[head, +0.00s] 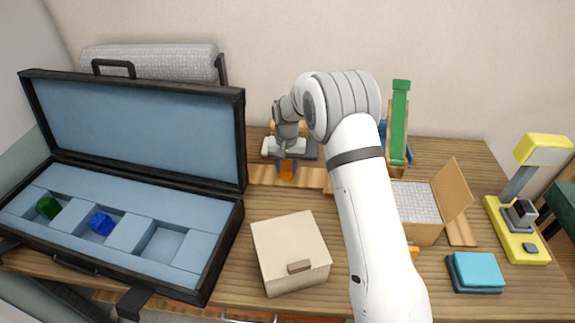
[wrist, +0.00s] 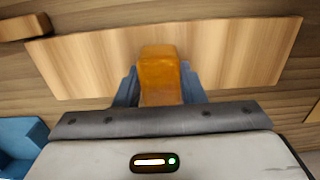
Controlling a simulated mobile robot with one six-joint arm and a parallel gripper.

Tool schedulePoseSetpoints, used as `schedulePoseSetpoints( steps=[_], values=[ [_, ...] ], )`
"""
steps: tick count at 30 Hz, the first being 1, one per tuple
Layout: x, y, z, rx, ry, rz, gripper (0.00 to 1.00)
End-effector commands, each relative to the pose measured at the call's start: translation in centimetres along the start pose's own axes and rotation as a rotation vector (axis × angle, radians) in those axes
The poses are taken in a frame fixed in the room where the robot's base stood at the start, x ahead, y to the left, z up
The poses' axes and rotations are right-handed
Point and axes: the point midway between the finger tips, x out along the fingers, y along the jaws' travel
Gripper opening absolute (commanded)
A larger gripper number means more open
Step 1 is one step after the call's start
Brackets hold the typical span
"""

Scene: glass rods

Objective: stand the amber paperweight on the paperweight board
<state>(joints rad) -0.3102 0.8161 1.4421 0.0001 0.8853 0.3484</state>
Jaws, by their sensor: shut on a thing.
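The amber paperweight (head: 287,168) is a small orange block at the back middle of the table. It also shows in the wrist view (wrist: 160,75). My gripper (wrist: 160,85) is shut on it, with a dark finger on each side; it also shows in the head view (head: 287,165). The paperweight board (wrist: 240,55), a flat pale wooden strip, lies under and behind the block; in the head view the board (head: 258,175) is partly hidden by my arm. I cannot tell whether the block touches the board.
An open case (head: 100,258) with green and blue pieces in its wells stands at the left. A closed beige box (head: 290,250) is in front of the board. An open carton (head: 420,230), teal cloths (head: 475,272) and a yellow instrument (head: 520,235) are at the right.

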Motion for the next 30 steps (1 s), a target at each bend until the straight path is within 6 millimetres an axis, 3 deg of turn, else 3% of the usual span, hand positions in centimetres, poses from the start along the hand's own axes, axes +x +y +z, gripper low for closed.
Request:
schedulePoseSetpoints(
  steps=[9, 10, 18, 25, 30],
  values=[
    [0.3, -0.1, 0.0, -0.001, 0.003, -0.001, 0.06],
    [0.3, -0.1, 0.0, -0.001, 0.002, -0.001, 0.37],
    [0.2, -0.1, 0.0, -0.002, 0.002, -0.001, 0.58],
    [0.1, -0.2, 0.0, -0.002, 0.002, -0.001, 0.58],
    [-1.3, -0.2, -0.1, -0.003, 0.006, -0.002, 0.58]
  ],
)
